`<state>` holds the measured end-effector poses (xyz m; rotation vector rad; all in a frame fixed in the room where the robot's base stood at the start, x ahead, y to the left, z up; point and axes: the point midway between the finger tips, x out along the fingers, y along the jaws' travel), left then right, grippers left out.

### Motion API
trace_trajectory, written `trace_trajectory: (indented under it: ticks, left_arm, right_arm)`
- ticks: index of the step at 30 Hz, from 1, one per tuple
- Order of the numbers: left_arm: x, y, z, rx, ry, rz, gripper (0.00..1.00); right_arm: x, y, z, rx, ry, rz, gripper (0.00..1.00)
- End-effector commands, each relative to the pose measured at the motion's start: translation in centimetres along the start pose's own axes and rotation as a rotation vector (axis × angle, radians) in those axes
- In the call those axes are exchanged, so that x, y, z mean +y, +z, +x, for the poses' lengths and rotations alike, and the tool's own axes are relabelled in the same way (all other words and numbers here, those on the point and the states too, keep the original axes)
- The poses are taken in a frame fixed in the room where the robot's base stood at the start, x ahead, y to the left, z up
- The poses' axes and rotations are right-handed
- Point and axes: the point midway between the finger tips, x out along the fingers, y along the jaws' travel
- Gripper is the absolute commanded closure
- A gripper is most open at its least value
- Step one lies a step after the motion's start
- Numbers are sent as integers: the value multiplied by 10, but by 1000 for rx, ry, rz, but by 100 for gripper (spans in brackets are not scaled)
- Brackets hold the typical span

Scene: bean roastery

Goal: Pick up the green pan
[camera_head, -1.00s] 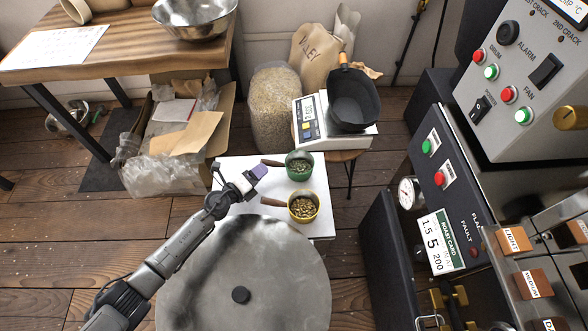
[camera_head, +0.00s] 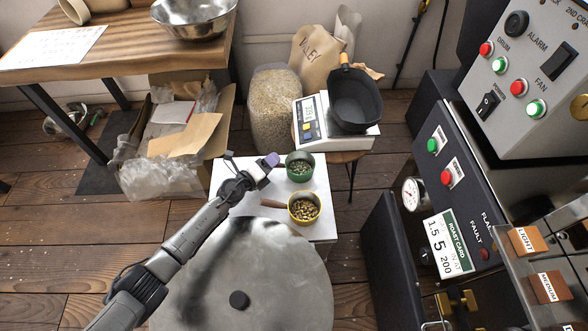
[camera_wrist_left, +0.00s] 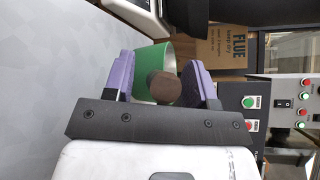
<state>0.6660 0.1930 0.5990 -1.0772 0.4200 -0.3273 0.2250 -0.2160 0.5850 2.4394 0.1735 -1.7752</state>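The green pan (camera_head: 300,178) stands on the white stand (camera_head: 226,172) with beans in it. My left gripper (camera_head: 266,164) is at its left side in the head view and hides its handle there. In the left wrist view the green pan (camera_wrist_left: 152,56) shows beyond the fingers, with its round brown handle (camera_wrist_left: 165,87) end-on between them. My left gripper (camera_wrist_left: 162,66) is open, with a gap on both sides of the handle. My right gripper is in neither view.
A yellow pan (camera_head: 304,220) of beans with a brown handle stands just in front of the green pan. A scale (camera_head: 309,122) bearing a black scoop (camera_head: 356,103) is behind. A large round metal disc (camera_head: 240,262) lies in front, and the roaster panel (camera_head: 447,175) is at right.

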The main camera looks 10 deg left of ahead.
Motion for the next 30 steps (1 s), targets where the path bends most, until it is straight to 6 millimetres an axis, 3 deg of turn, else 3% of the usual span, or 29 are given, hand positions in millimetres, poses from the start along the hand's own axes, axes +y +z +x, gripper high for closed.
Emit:
trace_trajectory:
  ticks: [16,30]
  left_arm:
    - [0,0,0,0,0,0,100]
    - [-2,1,0,-1,-2,-1,100]
  right_arm:
    - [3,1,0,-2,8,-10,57]
    - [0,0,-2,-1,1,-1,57]
